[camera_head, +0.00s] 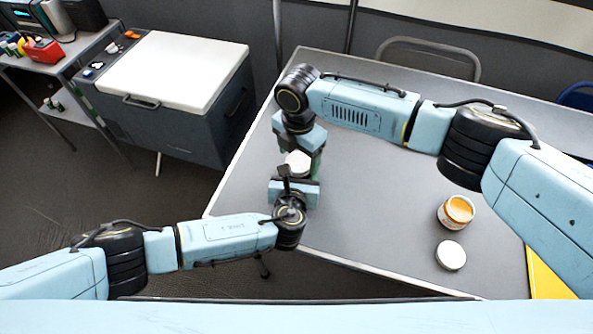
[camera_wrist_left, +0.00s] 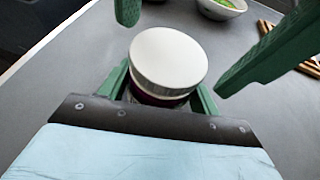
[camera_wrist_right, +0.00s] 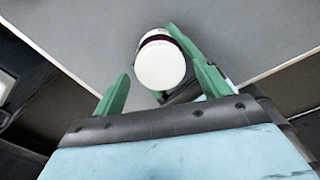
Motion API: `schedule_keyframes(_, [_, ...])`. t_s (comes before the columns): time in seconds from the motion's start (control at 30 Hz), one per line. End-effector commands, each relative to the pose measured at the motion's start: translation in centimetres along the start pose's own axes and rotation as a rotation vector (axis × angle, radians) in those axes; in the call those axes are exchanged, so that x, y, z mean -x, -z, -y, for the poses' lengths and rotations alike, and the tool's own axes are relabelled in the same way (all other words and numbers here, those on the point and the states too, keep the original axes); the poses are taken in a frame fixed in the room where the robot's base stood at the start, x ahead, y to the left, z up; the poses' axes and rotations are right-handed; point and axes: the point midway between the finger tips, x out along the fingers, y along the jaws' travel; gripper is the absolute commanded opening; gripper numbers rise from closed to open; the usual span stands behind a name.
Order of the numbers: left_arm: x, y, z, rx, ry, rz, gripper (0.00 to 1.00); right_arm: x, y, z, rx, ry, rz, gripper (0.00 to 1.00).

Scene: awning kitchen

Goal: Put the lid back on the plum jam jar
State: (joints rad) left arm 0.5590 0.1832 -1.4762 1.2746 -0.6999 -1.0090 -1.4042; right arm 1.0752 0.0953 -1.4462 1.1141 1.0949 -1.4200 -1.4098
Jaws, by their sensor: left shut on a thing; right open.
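The plum jam jar, with dark purple contents, stands upright (camera_wrist_left: 158,99) under a white lid (camera_wrist_left: 168,60). In the head view the lid (camera_head: 298,163) shows between my two grippers, near the table's left edge. My left gripper (camera_wrist_left: 163,82) is shut on the jar, a finger on each side of it. The lid lies over the jar's mouth; I cannot tell if it is fully seated. My right gripper (camera_wrist_right: 148,53) is open, its fingers on either side of the lid. In the right wrist view a purple band of the jar (camera_wrist_right: 157,39) shows behind the lid.
An open jar of orange jam (camera_head: 457,211) stands on the grey table (camera_head: 370,210), with another white lid (camera_head: 450,255) lying flat in front of it. A bowl with green food (camera_wrist_left: 222,6) and wooden sticks show at the back. A cooler (camera_head: 170,80) stands left.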

Motion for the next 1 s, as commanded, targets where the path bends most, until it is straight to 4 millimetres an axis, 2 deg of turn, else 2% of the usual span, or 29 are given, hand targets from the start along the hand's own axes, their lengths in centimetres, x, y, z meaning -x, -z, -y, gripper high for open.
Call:
schedule_keyframes(0.13, [0.01,0.03,0.01,0.0,0.0,-0.001,0.0,-1.0,0.03,-0.01,0.001,0.0,0.0,0.75])
schedule_keyframes(0.43, [0.01,0.03,0.0,0.0,0.0,-0.001,0.0,-1.18,0.02,0.0,0.001,0.0,0.0,0.75])
schedule_keyframes(0.8, [0.01,0.03,0.01,-0.001,0.0,-0.001,0.0,-1.15,0.01,-0.01,0.001,-0.001,0.0,0.3])
schedule_keyframes(0.9, [0.01,0.03,0.01,-0.001,0.0,-0.001,0.0,-1.15,0.03,-0.02,-0.016,-0.001,0.0,0.3])
schedule_keyframes(1.0, [0.01,0.03,0.01,-0.001,0.0,-0.001,0.0,-1.19,0.09,-0.04,-0.107,-0.002,-0.002,0.3])
